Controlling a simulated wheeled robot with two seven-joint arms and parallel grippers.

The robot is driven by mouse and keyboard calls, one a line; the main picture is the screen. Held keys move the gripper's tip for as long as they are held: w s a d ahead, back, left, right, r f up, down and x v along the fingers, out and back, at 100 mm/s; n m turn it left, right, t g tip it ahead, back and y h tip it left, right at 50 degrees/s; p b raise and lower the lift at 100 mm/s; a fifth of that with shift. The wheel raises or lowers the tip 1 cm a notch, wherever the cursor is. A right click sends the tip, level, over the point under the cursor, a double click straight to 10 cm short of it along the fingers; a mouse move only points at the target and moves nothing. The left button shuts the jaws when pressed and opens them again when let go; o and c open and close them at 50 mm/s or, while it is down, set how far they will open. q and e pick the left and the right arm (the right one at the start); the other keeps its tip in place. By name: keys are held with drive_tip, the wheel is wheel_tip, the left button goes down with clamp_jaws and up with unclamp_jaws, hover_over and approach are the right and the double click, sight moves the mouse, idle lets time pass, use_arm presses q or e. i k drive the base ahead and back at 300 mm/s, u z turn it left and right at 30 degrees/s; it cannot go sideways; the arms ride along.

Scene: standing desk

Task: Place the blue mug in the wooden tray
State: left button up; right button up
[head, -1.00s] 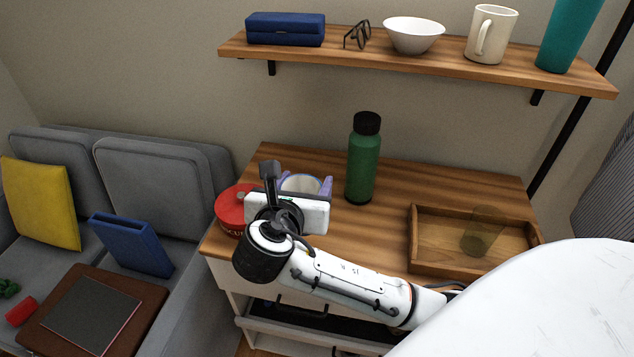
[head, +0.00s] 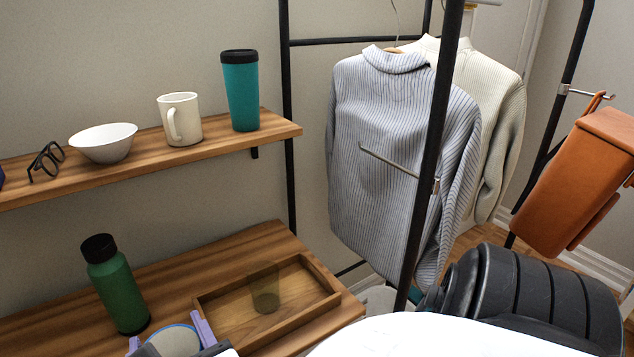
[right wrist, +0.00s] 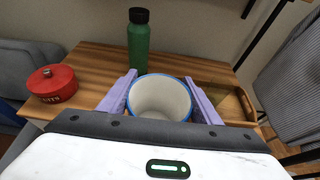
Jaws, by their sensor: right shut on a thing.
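The blue mug (right wrist: 160,97), with a pale inside and a blue rim, sits between the purple fingers of my right gripper (right wrist: 160,77). The gripper is shut on it. In the head view the mug (head: 178,342) and the gripper (head: 167,331) show at the bottom edge, partly cut off. The mug looks upright. The wooden tray (head: 232,302) lies on the desk just right of the mug; in the right wrist view the tray (right wrist: 225,103) is partly hidden behind the right finger. My left gripper is in neither view.
A translucent amber glass (head: 264,288) stands in the tray. A green bottle (head: 118,292) stands on the desk left of the mug. A red tin (right wrist: 52,84) is at the desk's left. A shelf (head: 215,142) with a bowl and cups hangs above.

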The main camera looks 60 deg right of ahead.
sight(304, 300)
drive_tip(key=z, duration=1.9)
drive_tip(key=k, duration=0.9)
drive_tip(key=u, duration=0.8)
drive_tip(key=i, duration=1)
